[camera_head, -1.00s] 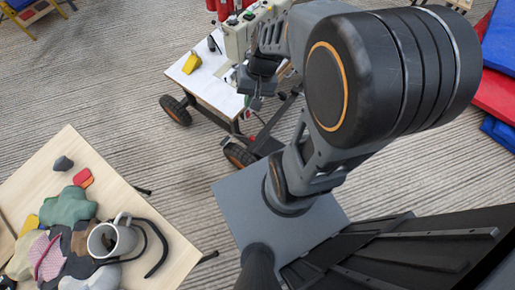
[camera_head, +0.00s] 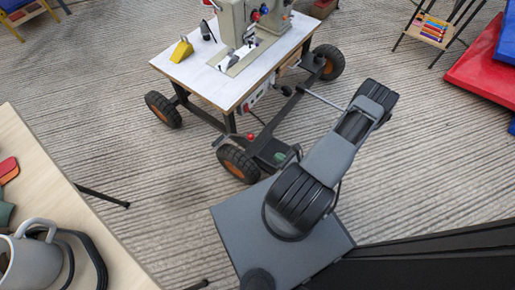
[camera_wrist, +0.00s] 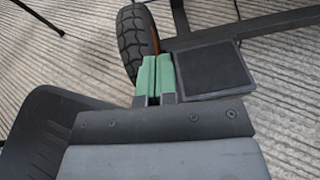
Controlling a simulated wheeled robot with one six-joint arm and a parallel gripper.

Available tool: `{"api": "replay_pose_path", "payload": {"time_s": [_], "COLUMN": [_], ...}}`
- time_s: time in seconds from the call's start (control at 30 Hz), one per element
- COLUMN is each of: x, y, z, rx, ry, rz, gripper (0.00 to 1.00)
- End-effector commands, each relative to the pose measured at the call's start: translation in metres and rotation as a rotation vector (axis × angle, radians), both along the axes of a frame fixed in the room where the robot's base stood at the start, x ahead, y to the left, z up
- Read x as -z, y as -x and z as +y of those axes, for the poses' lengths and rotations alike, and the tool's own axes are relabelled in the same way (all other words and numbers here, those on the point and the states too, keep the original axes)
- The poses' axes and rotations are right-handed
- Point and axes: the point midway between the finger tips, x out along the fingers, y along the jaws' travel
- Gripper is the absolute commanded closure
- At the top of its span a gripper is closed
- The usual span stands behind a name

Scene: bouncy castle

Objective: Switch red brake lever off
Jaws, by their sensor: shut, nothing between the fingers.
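A small red knob (camera_head: 250,136), which looks like the brake lever's end, shows in the head view on the low frame of the wheeled sewing table, beside the near wheel (camera_head: 238,164). The lever's position is too small to tell. My gripper (camera_wrist: 154,78) has green fingers, shut and empty in the wrist view. A dark tyre (camera_wrist: 138,42) lies just beyond the fingertips and a black flat plate (camera_wrist: 212,68) is to their right. I see no red lever in the wrist view.
The sewing table's white top (camera_head: 215,80) carries a machine (camera_head: 240,20) and a yellow piece (camera_head: 181,50). A wooden table (camera_head: 55,150) with a grey mug (camera_head: 30,258) stands at left. Red mats (camera_head: 475,75) lie at right. Ribbed floor between is open.

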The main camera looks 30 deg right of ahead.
Motion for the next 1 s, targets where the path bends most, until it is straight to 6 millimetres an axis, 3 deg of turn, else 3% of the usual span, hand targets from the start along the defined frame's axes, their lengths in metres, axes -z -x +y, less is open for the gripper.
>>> {"api": "replay_pose_path", "payload": {"time_s": [0.13,0.6,0.77,1.0], "x": [0.016,0.018,0.024,0.037], "y": [0.006,0.003,-0.009,-0.042], "z": [0.000,0.001,0.006,0.017], "rx": [0.055,0.059,0.054,0.051], "ry": [-0.020,-0.023,-0.022,-0.020], "rz": [0.018,0.020,0.021,0.019], "gripper": [1.00,1.00,1.00,1.00]}}
